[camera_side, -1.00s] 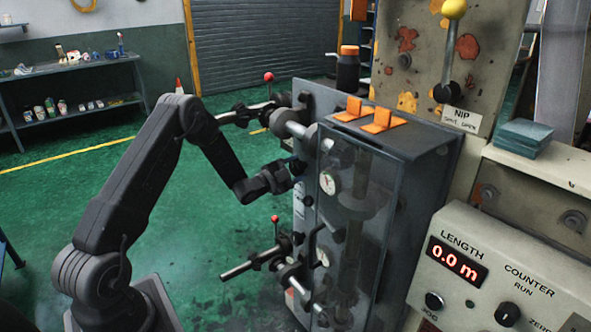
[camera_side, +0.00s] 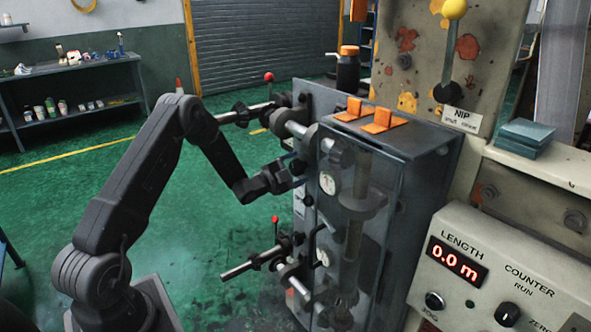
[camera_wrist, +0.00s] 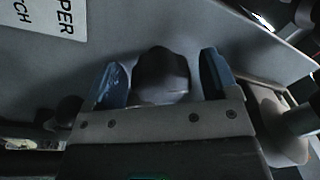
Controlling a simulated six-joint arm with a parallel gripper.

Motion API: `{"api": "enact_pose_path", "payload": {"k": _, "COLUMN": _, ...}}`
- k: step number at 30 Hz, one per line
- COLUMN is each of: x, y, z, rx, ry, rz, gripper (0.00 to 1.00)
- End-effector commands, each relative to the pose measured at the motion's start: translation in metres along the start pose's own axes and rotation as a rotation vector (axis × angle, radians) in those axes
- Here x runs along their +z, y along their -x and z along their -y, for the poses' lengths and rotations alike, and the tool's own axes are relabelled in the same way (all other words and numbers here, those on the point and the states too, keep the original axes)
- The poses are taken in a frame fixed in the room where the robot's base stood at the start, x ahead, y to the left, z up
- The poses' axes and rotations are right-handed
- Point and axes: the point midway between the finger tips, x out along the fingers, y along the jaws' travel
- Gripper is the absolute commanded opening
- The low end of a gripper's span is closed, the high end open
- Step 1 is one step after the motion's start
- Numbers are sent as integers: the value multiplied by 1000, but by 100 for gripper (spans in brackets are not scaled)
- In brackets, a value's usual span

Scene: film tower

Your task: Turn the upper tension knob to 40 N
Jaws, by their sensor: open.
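A dark, rounded knob (camera_wrist: 162,72) stands out from the grey panel in the wrist view. My gripper (camera_wrist: 164,78) is open, with one blue fingertip on each side of the knob and a visible gap on both sides. A white label (camera_wrist: 45,18) on the panel reads in part "PPER" and "TCH". In the side view my gripper (camera_side: 296,170) is at the left face of the grey cabinet, beside the upper gauge (camera_side: 327,183). The knob is hidden there behind the gripper. I cannot read the gauge's value.
The grey cabinet (camera_side: 425,148) has a clear front cover with rollers behind it. Rods with red-tipped levers stick out above (camera_side: 268,77) and below (camera_side: 275,219) my gripper. A length counter (camera_side: 457,262) reads 0.0 m at the right. The green floor to the left is open.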

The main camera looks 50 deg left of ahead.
Motion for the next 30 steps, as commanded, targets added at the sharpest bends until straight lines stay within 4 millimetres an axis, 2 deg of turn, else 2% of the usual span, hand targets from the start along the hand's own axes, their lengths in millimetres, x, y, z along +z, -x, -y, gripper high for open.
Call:
{"api": "enact_pose_path", "payload": {"k": 8, "x": 1, "y": 7, "z": 1, "rx": -1, "ry": 0, "rz": 1, "gripper": 80}}
{"api": "enact_pose_path", "payload": {"k": 11, "x": 1, "y": 21, "z": 1, "rx": -2, "ry": 1, "rz": 3, "gripper": 80}}
{"api": "enact_pose_path", "payload": {"k": 24, "x": 1, "y": 114, "z": 1, "rx": -2, "ry": 2, "rz": 4, "gripper": 80}}
{"api": "enact_pose_path", "payload": {"k": 30, "x": 0, "y": 134, "z": 0, "rx": -1, "ry": 0, "rz": 2, "gripper": 80}}
